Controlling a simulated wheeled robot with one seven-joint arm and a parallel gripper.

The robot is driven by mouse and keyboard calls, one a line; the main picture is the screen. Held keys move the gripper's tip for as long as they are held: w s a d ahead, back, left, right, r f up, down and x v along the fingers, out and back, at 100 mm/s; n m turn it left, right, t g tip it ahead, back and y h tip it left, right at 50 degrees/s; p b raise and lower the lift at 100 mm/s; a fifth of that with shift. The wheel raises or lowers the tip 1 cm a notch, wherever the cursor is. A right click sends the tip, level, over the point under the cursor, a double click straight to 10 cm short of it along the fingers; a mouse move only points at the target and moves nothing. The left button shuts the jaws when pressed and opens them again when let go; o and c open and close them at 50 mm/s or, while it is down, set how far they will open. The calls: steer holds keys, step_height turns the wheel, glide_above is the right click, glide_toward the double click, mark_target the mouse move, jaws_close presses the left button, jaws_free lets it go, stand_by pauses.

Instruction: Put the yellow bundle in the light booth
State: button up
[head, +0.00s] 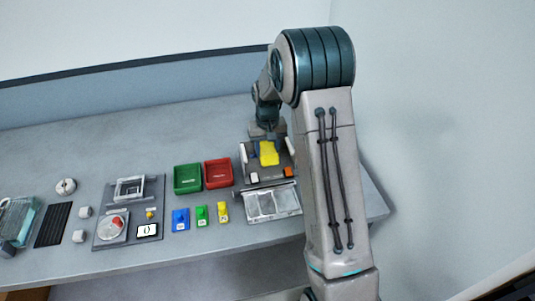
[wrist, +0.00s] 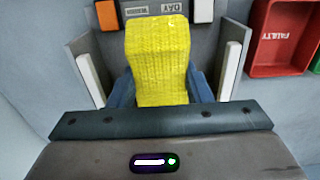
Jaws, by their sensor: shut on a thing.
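The yellow bundle (head: 268,153), a textured block, is between the fingers of my gripper (head: 268,142). In the wrist view the yellow bundle (wrist: 157,55) stands out between the blue fingers of my gripper (wrist: 160,85), which is shut on it. The light booth (head: 247,172) is a grey stand with white light panels at its sides and a white and an orange switch at its front. In the wrist view the light booth (wrist: 225,45) lies around and behind the bundle, between the two panels. I cannot tell whether the bundle touches its floor.
A red bin (head: 218,173) marked FAULTY and a green bin (head: 187,178) stand left of the booth. A pale two-part tray (head: 272,204) lies in front of it. Small blue (head: 180,219), green (head: 201,215) and yellow (head: 223,211) items stand before the bins. A wall rises on the right.

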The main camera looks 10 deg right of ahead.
steer(key=shift+f+p, duration=0.4)
steer(key=shift+f, duration=1.4)
steer(key=shift+f, duration=0.1)
steer(key=o, duration=1)
